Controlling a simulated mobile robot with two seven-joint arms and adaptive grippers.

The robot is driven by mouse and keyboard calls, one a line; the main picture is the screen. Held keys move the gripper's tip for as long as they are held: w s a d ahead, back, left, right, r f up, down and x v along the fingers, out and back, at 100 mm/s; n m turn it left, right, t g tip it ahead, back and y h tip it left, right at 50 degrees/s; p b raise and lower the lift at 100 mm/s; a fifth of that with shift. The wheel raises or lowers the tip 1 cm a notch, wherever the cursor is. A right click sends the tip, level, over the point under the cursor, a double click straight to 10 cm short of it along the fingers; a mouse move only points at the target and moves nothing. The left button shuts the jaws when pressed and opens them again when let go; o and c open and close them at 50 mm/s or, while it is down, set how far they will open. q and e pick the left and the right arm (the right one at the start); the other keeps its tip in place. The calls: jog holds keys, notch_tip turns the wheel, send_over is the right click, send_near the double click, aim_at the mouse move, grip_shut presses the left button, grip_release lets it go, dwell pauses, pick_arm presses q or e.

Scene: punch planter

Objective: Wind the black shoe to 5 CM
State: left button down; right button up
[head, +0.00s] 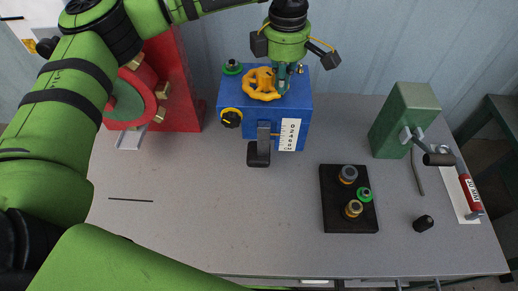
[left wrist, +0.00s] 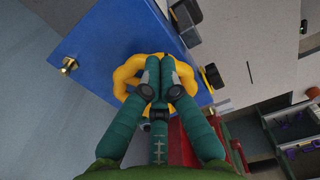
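The black shoe (head: 258,153) is on the front of a blue box (head: 298,92), low and close above the table. A white scale strip (head: 290,135) with dark numbers stands just right of its bar; the exact reading is too small to tell. A yellow handwheel (head: 259,84) lies on the box top. My left gripper (head: 284,84) points down at the right side of the handwheel. In the left wrist view its fingers (left wrist: 157,82) come together over the yellow handwheel (left wrist: 127,75) and look shut on its rim; the fingertips partly hide the contact. My right gripper is not in view.
A black and yellow knob (head: 231,118) is on the box's left front. A red machine (head: 178,85) stands left. A dark tray (head: 331,215) with small fittings and a green block (head: 402,120) stand right. The front middle of the table (head: 215,215) is clear.

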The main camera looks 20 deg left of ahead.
pick_arm(q)
jog(key=shift+w+d+f, duration=0.1)
jog(key=shift+w+f, duration=0.05)
jog(key=shift+w, duration=0.45)
jog(key=shift+w+f, duration=0.15)
jog(key=shift+w, duration=0.45)
